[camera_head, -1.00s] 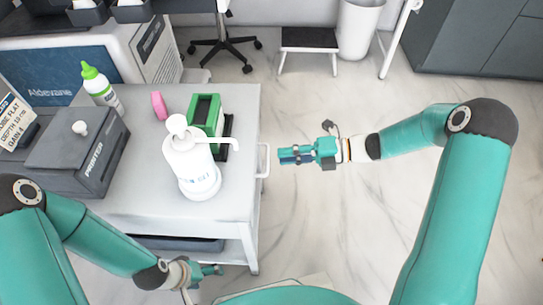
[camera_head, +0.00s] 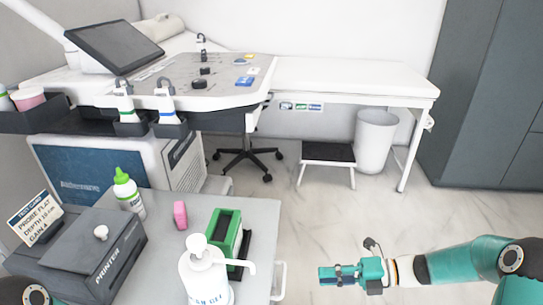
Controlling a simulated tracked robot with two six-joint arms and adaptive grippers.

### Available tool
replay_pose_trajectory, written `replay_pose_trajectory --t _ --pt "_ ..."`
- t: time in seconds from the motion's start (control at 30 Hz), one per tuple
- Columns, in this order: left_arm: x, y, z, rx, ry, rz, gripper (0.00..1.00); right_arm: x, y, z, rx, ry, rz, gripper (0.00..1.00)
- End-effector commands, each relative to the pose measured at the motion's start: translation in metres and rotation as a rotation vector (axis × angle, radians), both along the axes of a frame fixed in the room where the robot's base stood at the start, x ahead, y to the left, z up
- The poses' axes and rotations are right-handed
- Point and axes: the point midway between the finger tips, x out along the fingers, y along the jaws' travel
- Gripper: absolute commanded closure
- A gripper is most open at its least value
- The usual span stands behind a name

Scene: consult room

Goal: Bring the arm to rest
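My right gripper (camera_head: 340,275) shows at the lower right, its teal arm coming in from the right edge. It hangs over open floor, right of the grey cart (camera_head: 262,215) and its handle, and appears to touch nothing. Its fingers look close together, but I cannot tell whether they are fully shut. Only a piece of my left arm shows at the bottom left corner; the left gripper is out of the picture.
The cart holds a white pump bottle (camera_head: 205,278), a green box (camera_head: 225,232), a pink item (camera_head: 180,214), a green-capped bottle (camera_head: 128,194) and a printer (camera_head: 85,255). Behind stand an ultrasound console (camera_head: 215,90), a white couch (camera_head: 350,78), a step stool (camera_head: 328,153) and a bin (camera_head: 376,142).

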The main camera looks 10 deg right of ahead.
Motion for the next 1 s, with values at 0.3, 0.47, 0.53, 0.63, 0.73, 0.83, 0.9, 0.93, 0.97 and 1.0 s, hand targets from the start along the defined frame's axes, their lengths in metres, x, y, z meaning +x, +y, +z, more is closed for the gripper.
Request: replay_pose_trajectory --t 0.3,0.47,0.53,0.63,0.73,0.83,0.9,0.93,0.97,1.0 --pt "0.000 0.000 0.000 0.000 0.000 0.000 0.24 -0.053 0.096 -0.031 -0.004 0.091 0.273 0.79" --pt "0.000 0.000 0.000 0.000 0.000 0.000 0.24 -0.138 0.133 -0.099 -0.228 -0.062 0.599 0.79" --pt "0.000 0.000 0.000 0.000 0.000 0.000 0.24 -0.179 0.135 -0.133 -0.341 -0.252 0.806 0.79" --pt "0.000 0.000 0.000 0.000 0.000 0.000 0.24 -0.221 0.125 -0.172 -0.452 -0.606 1.111 0.79" --pt "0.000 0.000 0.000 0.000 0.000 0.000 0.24 -0.239 0.111 -0.199 -0.503 -0.995 1.380 0.79" --pt "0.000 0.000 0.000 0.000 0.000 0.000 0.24 -0.240 0.102 -0.216 -0.515 -1.373 1.595 0.79" --pt "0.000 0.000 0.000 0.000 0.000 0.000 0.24 -0.234 0.098 -0.223 -0.520 -1.602 1.708 0.79" --pt "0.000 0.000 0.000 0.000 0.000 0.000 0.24 -0.230 0.096 -0.225 -0.526 -1.688 1.749 0.79" --pt "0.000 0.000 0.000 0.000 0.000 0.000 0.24 -0.226 0.096 -0.226 -0.527 -1.773 1.788 0.79" --pt "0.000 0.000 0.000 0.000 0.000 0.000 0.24 -0.219 0.095 -0.227 -0.534 -1.875 1.835 0.79"
